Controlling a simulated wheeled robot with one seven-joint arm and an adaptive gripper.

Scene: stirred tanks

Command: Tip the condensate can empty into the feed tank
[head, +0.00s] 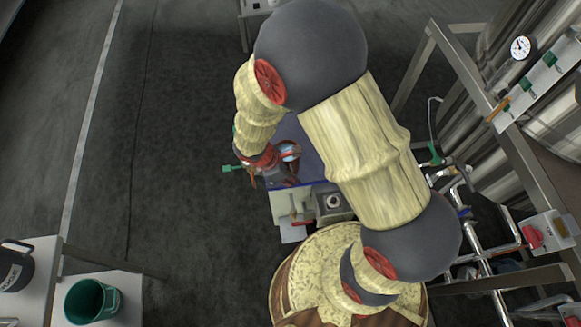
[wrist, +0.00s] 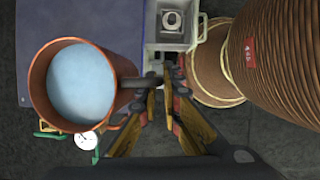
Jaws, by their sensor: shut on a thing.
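The condensate can, a copper-coloured can (wrist: 38,95) with a handle, is seen from above in the wrist view. Pale blue liquid (wrist: 82,84) shows inside it, and it looks about upright. My gripper (wrist: 160,88) is shut on the can's handle at the right of the can. In the head view my gripper (head: 270,165) and the can (head: 289,151) are small and partly hidden by my arm, over a blue-grey surface (head: 300,135). Large steel tanks (head: 490,90) stand at the right in the head view; I cannot tell which is the feed tank.
A steel frame with pipes and valves (head: 480,215) lies at the right, with a gauge (head: 521,47). A pale box (wrist: 172,22) sits beside the can in the wrist view. A green cup (head: 92,301) and dark jug (head: 14,265) stand lower left. The left floor is clear.

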